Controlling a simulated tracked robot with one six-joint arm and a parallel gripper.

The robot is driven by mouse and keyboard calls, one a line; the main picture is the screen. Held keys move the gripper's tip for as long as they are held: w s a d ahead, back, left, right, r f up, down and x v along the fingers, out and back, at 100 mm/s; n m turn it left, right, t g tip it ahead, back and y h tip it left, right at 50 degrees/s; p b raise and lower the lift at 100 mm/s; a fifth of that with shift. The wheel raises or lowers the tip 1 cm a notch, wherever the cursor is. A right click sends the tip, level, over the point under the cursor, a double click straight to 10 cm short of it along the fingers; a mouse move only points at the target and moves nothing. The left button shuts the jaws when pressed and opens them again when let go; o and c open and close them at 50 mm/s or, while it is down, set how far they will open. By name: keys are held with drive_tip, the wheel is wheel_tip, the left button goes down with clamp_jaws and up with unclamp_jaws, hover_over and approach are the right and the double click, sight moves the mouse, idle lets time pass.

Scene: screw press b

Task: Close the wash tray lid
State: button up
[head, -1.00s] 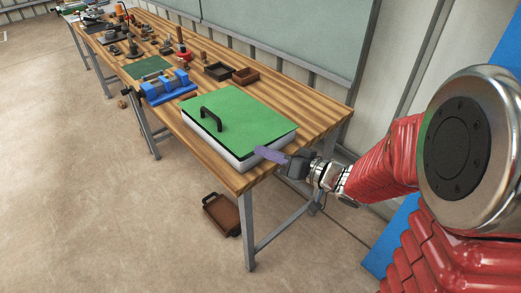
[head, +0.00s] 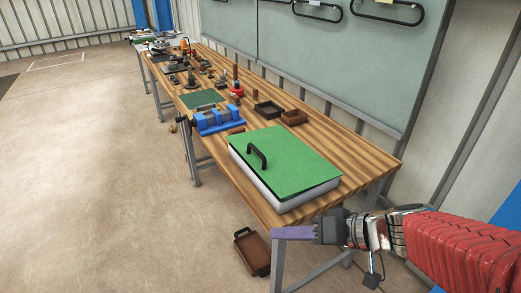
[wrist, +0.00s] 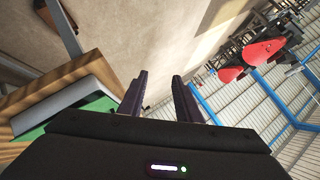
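The wash tray (head: 290,205) is a white box near the front end of the wooden bench. Its green lid (head: 300,165) lies flat over the top, with a black handle (head: 257,156) near its left edge. In the wrist view, part of the green lid (wrist: 60,122) shows at the left. My gripper (head: 275,233) is near the bench's front end, to the lower right of the tray and apart from the lid. In the wrist view, its two purple fingers (wrist: 160,82) are spread, with nothing between them.
A blue vise (head: 218,121) and a green mat (head: 203,99) lie behind the tray. Two small bins, one dark (head: 269,110) and one brown (head: 293,117), stand along the wall side. A brown tray (head: 252,250) is on the floor near the bench legs. The floor at left is mostly clear.

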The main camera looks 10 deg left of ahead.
drive_tip(key=s+d+r+m+h, duration=0.1)
drive_tip(key=s+d+h, duration=0.1)
drive_tip(key=d, duration=0.3)
drive_tip(key=s+d+r+m+t+h, duration=0.1)
drive_tip(key=s+d+h, duration=0.2)
drive_tip(key=d+h, duration=0.2)
drive_tip(key=s+d+r+m+t+h, duration=0.1)
drive_tip(key=s+d+r+m+h, duration=0.1)
drive_tip(key=d, duration=0.4)
drive_tip(key=shift+s+d+h, duration=0.4)
drive_tip(key=shift+s+h, duration=0.15)
drive_tip(key=shift+h, duration=0.25)
drive_tip(key=shift+a, duration=0.1)
